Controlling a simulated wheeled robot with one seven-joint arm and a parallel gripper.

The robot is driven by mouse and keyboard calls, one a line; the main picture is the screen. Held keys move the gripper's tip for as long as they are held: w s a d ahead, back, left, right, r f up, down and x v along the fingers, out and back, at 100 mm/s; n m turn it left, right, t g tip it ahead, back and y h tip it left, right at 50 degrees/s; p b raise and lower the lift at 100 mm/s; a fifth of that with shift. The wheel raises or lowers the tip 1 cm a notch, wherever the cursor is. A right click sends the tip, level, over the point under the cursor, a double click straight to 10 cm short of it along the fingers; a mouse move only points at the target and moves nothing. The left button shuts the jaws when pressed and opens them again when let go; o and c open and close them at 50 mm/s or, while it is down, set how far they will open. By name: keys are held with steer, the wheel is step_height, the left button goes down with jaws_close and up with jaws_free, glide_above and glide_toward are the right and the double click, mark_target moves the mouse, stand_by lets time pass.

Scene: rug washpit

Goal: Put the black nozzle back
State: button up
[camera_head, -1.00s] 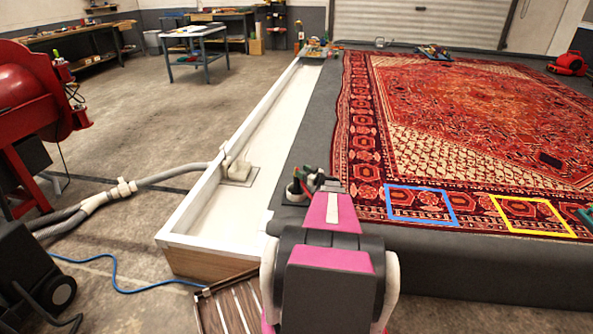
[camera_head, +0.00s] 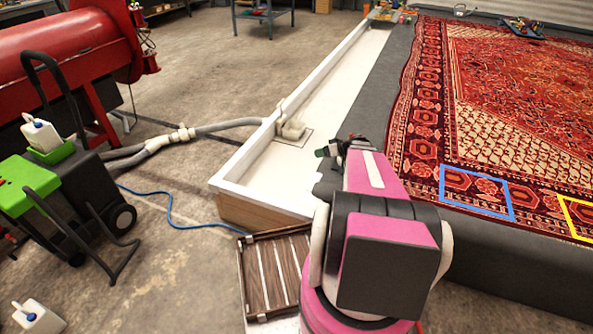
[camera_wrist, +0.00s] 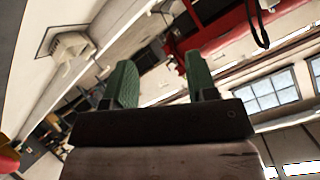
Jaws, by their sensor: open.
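I cannot make out a black nozzle in either current view. My gripper (camera_wrist: 160,68) has two green fingers standing apart in the wrist view, with nothing held between them. In the head view my gripper (camera_head: 337,149) shows only in part beyond my pink and grey arm, over the edge between the white trough (camera_head: 325,115) and the dark wash floor. My arm hides what lies behind it there.
A patterned red rug (camera_head: 500,100) with a blue frame (camera_head: 477,193) and a yellow frame (camera_head: 577,222) lies right. A slatted wooden crate (camera_head: 272,275) stands by my base. A green-and-black cart (camera_head: 85,195), white jug (camera_head: 38,318), grey hose (camera_head: 150,148) and red machine (camera_head: 60,65) are left.

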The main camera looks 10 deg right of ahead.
steer(key=s+a+r+m+g+h, duration=0.2)
steer(key=s+a+h, duration=0.3)
steer(key=s+a, duration=0.3)
steer(key=s+a+r+m+g+h, duration=0.2)
steer(key=s+a+r+g+h, duration=0.2)
steer(key=s+a, duration=0.3)
steer(key=shift+s+a+r+m+g+h, duration=0.3)
steer(key=shift+s+a+m+g+h, duration=0.15)
steer(key=shift+a, duration=0.5)
